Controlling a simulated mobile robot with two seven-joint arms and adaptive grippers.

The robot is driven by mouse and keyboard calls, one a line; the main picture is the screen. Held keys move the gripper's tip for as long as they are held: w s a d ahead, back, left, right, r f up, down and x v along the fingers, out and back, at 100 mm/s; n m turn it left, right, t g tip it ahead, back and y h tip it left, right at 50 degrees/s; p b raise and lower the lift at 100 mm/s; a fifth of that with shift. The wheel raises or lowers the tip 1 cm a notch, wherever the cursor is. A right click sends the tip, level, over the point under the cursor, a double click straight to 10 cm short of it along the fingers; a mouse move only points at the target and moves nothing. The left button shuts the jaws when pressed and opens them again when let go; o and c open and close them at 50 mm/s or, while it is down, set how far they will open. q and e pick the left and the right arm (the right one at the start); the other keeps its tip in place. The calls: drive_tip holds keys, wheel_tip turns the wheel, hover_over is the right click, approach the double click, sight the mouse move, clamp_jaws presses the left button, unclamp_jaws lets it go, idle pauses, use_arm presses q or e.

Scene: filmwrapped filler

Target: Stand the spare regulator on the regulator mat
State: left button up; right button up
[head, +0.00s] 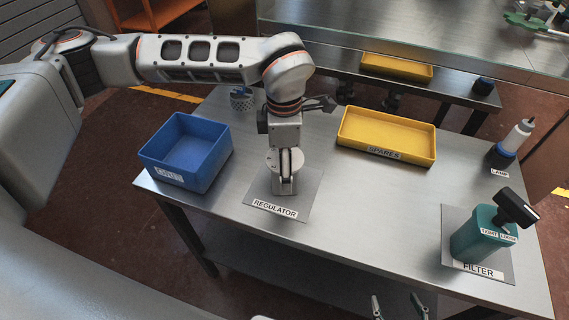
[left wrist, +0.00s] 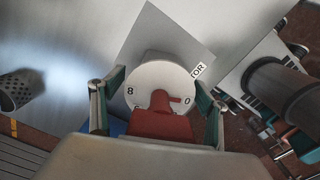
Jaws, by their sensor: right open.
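The regulator (left wrist: 144,79) has a round white dial marked 8 and 0 and a red pointer. It stands upright over the grey regulator mat (head: 310,189), back from its label. My left gripper (head: 287,172) points straight down at it. In the left wrist view the teal-padded fingers (left wrist: 159,90) stand on either side of the dial, very close to its rim. I cannot tell whether they press on the regulator, and its base is partly hidden. My right gripper (head: 398,305) is at the bottom edge of the head view, fingers apart and empty.
A blue bin (head: 177,179) stands left of the mat. The yellow spares tray (head: 432,148) behind right looks empty. The table's front middle is clear.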

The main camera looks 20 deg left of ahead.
use_arm(q)
wheel_tip(320, 180, up, 12)
drive_tip(key=shift+r, duration=0.15)
idle(0.5)
drive_tip(key=shift+s, duration=0.1)
idle(0.4)
